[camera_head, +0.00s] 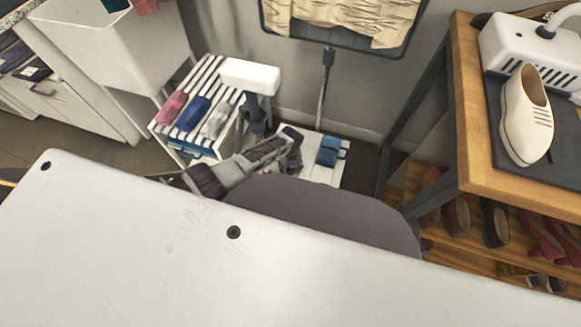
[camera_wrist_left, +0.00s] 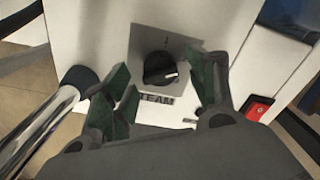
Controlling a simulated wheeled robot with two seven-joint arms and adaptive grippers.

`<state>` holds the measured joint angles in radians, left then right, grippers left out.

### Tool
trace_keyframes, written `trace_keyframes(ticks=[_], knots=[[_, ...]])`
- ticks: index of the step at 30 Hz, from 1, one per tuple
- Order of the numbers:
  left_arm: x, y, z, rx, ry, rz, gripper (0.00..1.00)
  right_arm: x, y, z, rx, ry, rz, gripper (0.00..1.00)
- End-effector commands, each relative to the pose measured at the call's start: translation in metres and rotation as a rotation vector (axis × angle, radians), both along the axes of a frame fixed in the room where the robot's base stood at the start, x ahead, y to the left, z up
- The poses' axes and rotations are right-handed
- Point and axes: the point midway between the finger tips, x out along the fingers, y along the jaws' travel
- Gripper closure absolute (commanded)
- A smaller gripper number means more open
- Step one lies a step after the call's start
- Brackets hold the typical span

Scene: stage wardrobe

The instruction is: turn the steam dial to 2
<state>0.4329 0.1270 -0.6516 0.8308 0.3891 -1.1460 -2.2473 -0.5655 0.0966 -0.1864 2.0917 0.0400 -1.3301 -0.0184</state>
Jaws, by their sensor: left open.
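The steam dial (camera_wrist_left: 158,68) is a round black knob with a white pointer mark. It sits on a grey square plate (camera_wrist_left: 143,40) in the left wrist view, with partly covered lettering below it. The pointer is aimed to the right; I cannot read a number there. My left gripper (camera_wrist_left: 163,84) is open, its green-padded fingers apart on the left and right of the dial; contact cannot be told. In the head view the left gripper (camera_head: 291,142) is over the white steamer base (camera_head: 322,172), and the dial is hidden. My right gripper is not in view.
A red switch (camera_wrist_left: 258,107) is right of the dial and a chrome pole (camera_wrist_left: 45,125) is at left. A slatted rack (camera_head: 205,80) holds rolled cloths. A wooden table (camera_head: 470,115) with a white shoe (camera_head: 524,115) stands at right. A steamer pole (camera_head: 323,95) rises behind the base.

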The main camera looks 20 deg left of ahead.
Motion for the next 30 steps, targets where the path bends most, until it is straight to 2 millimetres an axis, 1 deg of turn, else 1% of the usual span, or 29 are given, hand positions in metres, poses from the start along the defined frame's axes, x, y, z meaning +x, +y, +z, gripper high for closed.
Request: trace_keyframes(ticks=[5, 11, 20, 30], knots=[[0.0, 0.0, 0.003, -0.001, 0.0, 0.0, 0.43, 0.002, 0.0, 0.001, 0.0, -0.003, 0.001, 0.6], [0.001, 0.0, 0.011, -0.001, -0.002, 0.0, 0.43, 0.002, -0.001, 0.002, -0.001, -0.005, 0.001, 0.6], [0.0, 0.0, 0.03, 0.0, -0.001, 0.0, 0.43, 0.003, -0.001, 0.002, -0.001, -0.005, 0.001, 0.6], [0.001, 0.001, 0.057, 0.0, -0.002, 0.0, 0.43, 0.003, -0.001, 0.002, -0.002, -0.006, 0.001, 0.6]])
